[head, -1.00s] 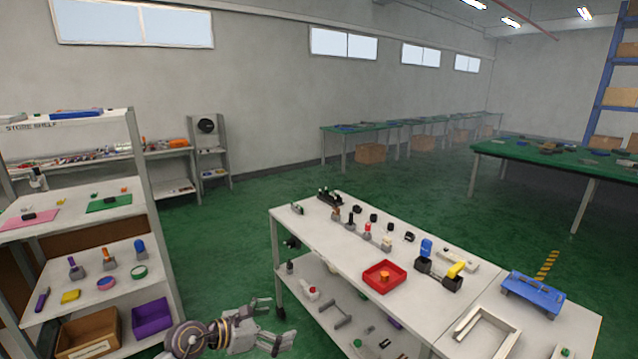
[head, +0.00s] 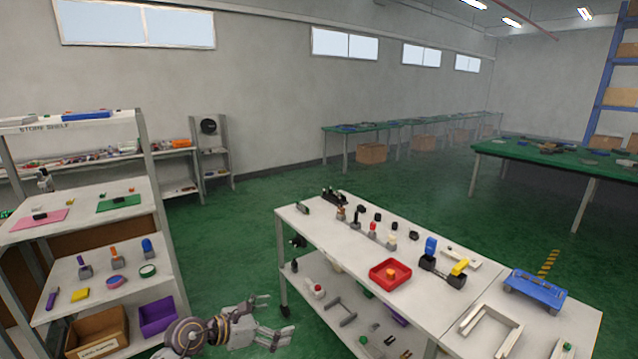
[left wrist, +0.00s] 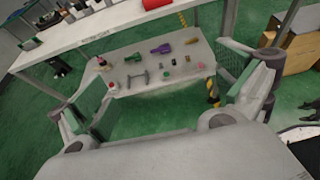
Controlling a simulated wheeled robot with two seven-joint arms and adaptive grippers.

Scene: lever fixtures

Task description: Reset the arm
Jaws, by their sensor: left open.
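My left gripper (head: 279,316) is open and empty in the head view, low in the picture, in the gap between the store shelf and the white table. In the left wrist view its two fingers (left wrist: 142,85) stand wide apart with the table's lower shelf seen beyond them. My right gripper is not in view. On the white table (head: 340,242) stand several small lever fixtures, among them a black base with a blue lever (head: 430,247) and a yellow lever (head: 460,267). Which part is the arm to reset, I cannot tell.
A red tray (head: 378,278) and a blue fixture (head: 535,284) are on the table. Its lower shelf (left wrist: 190,72) holds several small items. The store shelf (head: 115,215) stands at the left with a purple bin (head: 158,315).

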